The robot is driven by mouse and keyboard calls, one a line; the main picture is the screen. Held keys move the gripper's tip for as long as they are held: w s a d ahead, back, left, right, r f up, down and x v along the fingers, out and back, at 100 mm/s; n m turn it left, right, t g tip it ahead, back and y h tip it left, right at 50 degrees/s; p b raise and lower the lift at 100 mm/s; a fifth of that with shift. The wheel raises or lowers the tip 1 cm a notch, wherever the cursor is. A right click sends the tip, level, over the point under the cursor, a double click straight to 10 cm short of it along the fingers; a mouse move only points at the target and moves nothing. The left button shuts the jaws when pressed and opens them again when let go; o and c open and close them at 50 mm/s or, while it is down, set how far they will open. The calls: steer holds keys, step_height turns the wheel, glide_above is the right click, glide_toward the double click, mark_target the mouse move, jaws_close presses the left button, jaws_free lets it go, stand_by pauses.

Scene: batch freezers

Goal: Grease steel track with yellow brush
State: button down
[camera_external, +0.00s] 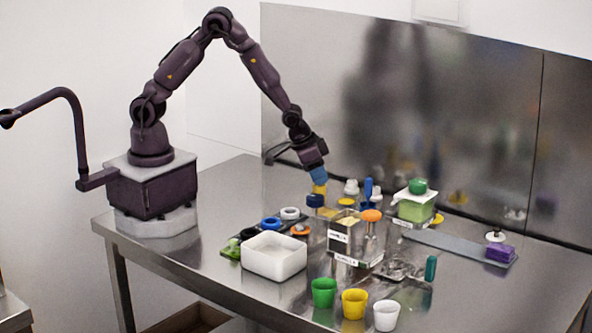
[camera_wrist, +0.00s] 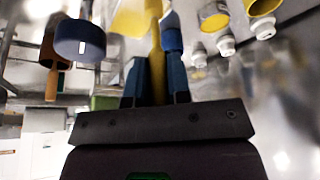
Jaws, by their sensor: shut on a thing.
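My gripper (camera_external: 317,173) has blue fingers and is shut on the yellow brush (camera_external: 320,188), above the crowded middle of the table. In the wrist view the brush's yellow handle (camera_wrist: 157,72) stands between the blue fingers, and a wider yellow part shows beyond them at the top edge. The brush's tip is hard to make out. The steel track (camera_external: 450,244) looks like the flat grey strip lying on the table to the right of my gripper, apart from the brush. A purple block (camera_external: 500,253) sits at its right end.
A clear container (camera_external: 344,230) and an orange-topped item (camera_external: 371,216) stand just below my gripper. A green-lidded tub (camera_external: 416,205) stands behind the strip's left end. A white tub (camera_external: 274,256) and green, yellow and white cups (camera_external: 354,303) are in front. A steel panel backs the table.

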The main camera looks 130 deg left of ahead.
steer(key=shift+w+f, duration=0.45)
steer(key=shift+w, duration=1.4)
steer(key=shift+s, duration=1.9)
steer(key=shift+r, duration=4.1)
steer(key=shift+w, duration=0.1)
